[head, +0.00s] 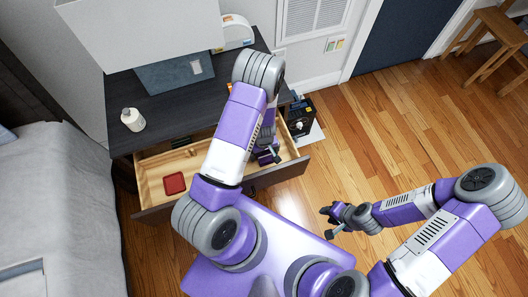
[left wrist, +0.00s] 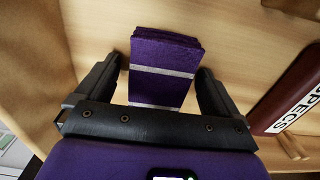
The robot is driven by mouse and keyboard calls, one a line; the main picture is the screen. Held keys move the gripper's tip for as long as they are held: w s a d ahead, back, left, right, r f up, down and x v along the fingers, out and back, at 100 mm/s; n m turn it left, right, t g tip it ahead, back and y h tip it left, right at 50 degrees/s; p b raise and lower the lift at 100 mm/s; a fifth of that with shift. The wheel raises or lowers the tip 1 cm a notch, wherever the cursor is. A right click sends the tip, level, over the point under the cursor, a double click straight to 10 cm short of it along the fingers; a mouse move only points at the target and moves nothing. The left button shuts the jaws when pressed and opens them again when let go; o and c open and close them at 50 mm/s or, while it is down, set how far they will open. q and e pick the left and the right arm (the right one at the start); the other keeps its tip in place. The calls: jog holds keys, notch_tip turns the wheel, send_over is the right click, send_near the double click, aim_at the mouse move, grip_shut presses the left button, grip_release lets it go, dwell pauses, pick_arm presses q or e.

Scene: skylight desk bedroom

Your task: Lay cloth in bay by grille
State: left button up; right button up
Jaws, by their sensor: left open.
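The cloth (left wrist: 165,52) is a folded purple stack with pale grey stripes. It lies on the light wooden drawer floor in the left wrist view. My left gripper (left wrist: 161,72) is open, with one finger on each side of the cloth and a visible gap on both sides. In the head view my left gripper (head: 268,157) reaches into the right part of the open drawer (head: 152,172), and my arm hides much of that part. My right gripper (head: 328,222) is open and empty over the floor. The grille (head: 315,15) is on the back wall, right of the desk.
A dark red case marked SPECS (left wrist: 296,88) lies in the drawer; it shows as a red block (head: 174,183) in the head view. A white bottle (head: 133,119) stands on the dark desk (head: 120,90). A black box-like item (head: 301,115) stands right of the desk.

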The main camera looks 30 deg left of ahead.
pick_arm(q)
notch_tip(320, 180, up, 12)
jog(key=p, duration=0.5)
jog(key=shift+r, duration=0.15)
jog(key=shift+p, duration=0.3)
